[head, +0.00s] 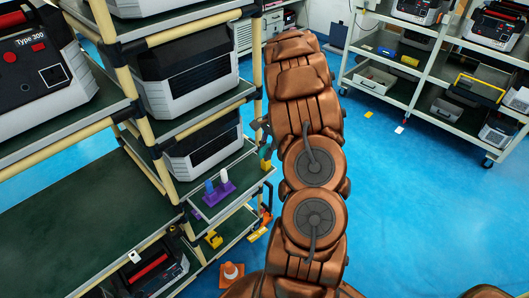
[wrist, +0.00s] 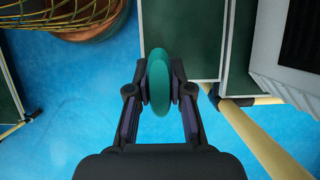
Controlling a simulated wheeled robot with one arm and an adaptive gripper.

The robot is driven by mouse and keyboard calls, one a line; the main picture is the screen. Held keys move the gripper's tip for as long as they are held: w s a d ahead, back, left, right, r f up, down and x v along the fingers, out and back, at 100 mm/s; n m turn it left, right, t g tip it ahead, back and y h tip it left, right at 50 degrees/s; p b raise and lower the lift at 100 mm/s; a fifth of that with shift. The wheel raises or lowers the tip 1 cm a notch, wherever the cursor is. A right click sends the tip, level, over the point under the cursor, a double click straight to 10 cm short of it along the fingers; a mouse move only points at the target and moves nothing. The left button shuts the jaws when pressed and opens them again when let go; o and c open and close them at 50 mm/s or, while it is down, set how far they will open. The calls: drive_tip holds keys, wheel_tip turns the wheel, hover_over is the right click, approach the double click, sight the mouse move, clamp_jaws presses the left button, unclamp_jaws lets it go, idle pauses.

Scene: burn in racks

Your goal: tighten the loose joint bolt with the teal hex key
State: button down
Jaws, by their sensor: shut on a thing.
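In the wrist view my gripper (wrist: 159,76) is shut on a teal rounded piece, the handle of the teal hex key (wrist: 158,92), seen nearly edge-on between the fingertips. The key's shaft cannot be made out. In the head view my arm hides most of the gripper and the teal key. A purple holder (head: 217,192) with one blue and one white upright handle stands on the green side shelf of the rack. The loose joint bolt cannot be picked out in either view.
The rack (head: 150,165) of cream pipes and green shelves bears several grey-black units on the left. In the wrist view a cream pipe (wrist: 257,140) and green shelf (wrist: 186,38) lie close to the gripper. An orange cone (head: 231,273) stands low. Blue floor (head: 425,190) is open at right.

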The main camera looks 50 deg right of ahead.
drive_tip(key=shift+r, duration=0.6)
idle(0.7)
drive_tip(key=shift+r+p, duration=0.85)
drive_tip(key=shift+r, duration=1.15)
